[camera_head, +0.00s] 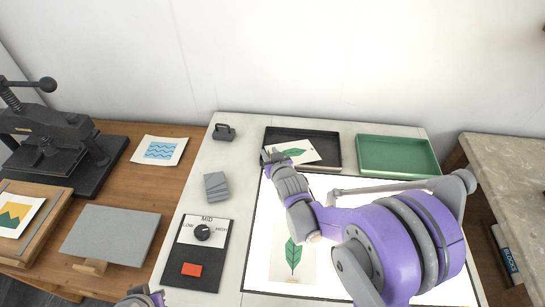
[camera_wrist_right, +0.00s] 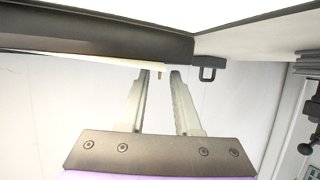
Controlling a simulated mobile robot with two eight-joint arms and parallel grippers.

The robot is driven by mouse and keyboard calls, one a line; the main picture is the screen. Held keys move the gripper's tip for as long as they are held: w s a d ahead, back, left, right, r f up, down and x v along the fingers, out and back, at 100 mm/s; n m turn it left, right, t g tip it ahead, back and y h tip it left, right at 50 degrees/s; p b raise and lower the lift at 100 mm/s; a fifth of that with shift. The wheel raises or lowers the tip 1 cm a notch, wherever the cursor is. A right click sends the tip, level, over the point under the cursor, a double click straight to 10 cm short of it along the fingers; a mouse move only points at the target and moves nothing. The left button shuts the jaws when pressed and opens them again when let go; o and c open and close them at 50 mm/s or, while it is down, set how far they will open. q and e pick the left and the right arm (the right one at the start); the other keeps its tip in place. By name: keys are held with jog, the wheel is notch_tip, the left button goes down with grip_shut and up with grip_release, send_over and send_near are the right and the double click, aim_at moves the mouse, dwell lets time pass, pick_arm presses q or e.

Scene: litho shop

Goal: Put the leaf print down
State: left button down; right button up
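A leaf print (camera_head: 300,150), white with a green leaf, lies at a slant over the black tray (camera_head: 335,166). My right gripper (camera_head: 268,155) is at the print's left end. In the right wrist view the right gripper's fingers (camera_wrist_right: 161,72) stand apart. A small tan tab shows between the fingertips, with clear gaps at its sides, beside a thin pale edge under the dark tray wall. A second leaf print (camera_head: 293,255) lies on the lit panel (camera_head: 262,225), partly behind my right arm. Only a bit of my left gripper (camera_head: 146,298) shows at the bottom edge.
A green tray (camera_head: 397,155) stands right of the black tray. A dark weight (camera_head: 223,132), a grey block (camera_head: 216,186) and a dial box (camera_head: 196,255) are on the left of the pale table. A press (camera_head: 50,140), a wave print (camera_head: 159,150) and a grey plate (camera_head: 110,235) are farther left.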

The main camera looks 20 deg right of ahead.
jog(key=shift+s+r, duration=0.25)
jog(key=shift+r, duration=0.1)
jog(key=d+v, duration=0.1)
jog(key=v, duration=1)
jog(key=s+a+f+g, duration=0.1)
jog(key=s+g, duration=0.1)
jog(key=s, duration=0.5)
jog(key=s+a+f+g, duration=0.1)
jog(key=s+g, duration=0.2)
jog(key=s, duration=0.4)
jog(key=s+a+f+g, duration=0.1)
jog(key=s+g, duration=0.2)
jog(key=s, duration=0.4)
jog(key=shift+f+n+y+p, duration=0.3)
jog(key=shift+y, duration=0.1)
jog(key=shift+w, duration=0.1)
jog(key=shift+w+r+p, duration=0.15)
jog(key=shift+r+p, duration=0.25)
jog(key=shift+r, duration=0.05)
